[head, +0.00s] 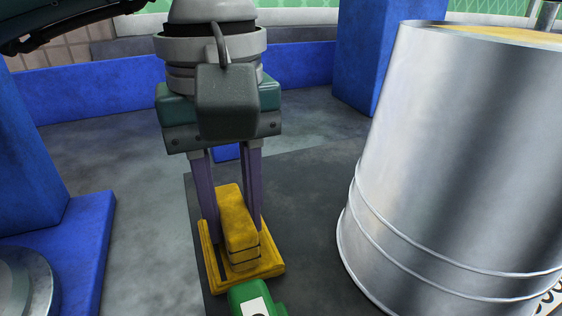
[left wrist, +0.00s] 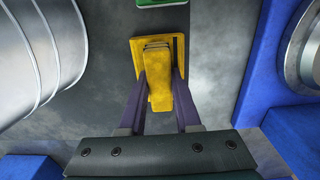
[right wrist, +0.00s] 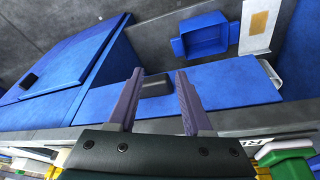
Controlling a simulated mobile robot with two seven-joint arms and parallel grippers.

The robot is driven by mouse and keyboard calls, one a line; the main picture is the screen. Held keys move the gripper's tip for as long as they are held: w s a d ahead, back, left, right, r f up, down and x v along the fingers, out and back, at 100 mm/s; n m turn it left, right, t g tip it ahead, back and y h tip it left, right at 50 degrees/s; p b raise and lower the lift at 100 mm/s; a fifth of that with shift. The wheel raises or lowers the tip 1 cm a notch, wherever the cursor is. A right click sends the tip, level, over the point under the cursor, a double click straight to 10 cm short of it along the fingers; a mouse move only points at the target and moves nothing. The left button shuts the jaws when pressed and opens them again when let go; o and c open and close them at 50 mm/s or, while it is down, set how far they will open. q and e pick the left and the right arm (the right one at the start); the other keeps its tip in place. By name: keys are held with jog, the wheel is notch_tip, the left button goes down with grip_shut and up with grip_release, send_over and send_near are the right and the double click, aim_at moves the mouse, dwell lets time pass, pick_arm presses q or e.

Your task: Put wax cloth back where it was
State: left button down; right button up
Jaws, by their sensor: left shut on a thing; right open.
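The wax cloth appears to be the folded yellow bundle (head: 237,215) with dark bands near one end. My left gripper (head: 236,230) points down and is shut on it, one finger on each side. The bundle (left wrist: 158,65) also shows between the fingers in the left wrist view. It is at a shallow yellow tray (head: 274,268) on a dark grey surface; the tray's rim shows around its banded end. I cannot tell whether the bundle touches the tray's floor. My right gripper (right wrist: 160,71) is open and empty, seen only in the right wrist view, above a blue ledge.
A green item (head: 255,297) with a white label lies just in front of the tray. A large metal drum (head: 450,150) stands close on the right. Blue blocks (head: 30,150) and a round metal thing (head: 22,280) are on the left. A blue bin (right wrist: 205,35) shows in the right wrist view.

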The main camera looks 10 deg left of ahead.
aim_at(231, 207)
pick_arm(q)
jog(key=c, duration=0.6)
grip_release()
jog(key=shift+r+p, duration=0.35)
jog(key=shift+r, duration=0.05)
notch_tip(231, 207, up, 12)
jog(key=shift+f, duration=0.25)
jog(key=shift+s, duration=0.1)
